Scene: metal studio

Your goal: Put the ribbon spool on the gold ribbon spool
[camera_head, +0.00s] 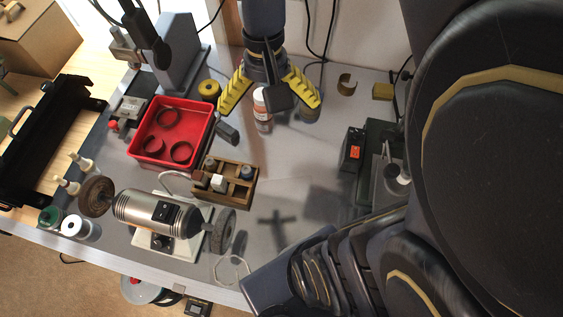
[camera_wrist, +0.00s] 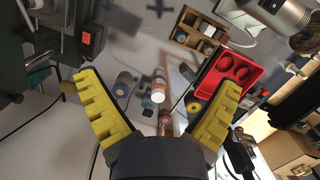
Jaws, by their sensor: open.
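The gold ribbon spool (camera_head: 209,90) stands on the grey bench behind the red tray, left of my gripper (camera_head: 268,106). It also shows in the wrist view (camera_wrist: 194,105), partly covered by the right finger. What looks like the other ribbon spool (camera_wrist: 122,86), bluish with a tan core, stands left of the white-capped bottle in the wrist view. In the head view this spool (camera_head: 309,115) is mostly hidden behind the right yellow finger. My gripper, also in the wrist view (camera_wrist: 158,82), is wide open and empty above the bench, with nothing between its fingers held.
A white-capped bottle (camera_head: 262,108) stands beneath my gripper, between the two spools. A red tray (camera_head: 205,124) with dark rings and a wooden compartment box (camera_head: 236,198) lie nearer. A bronze ring (camera_head: 346,84) and yellow block (camera_head: 382,91) are right.

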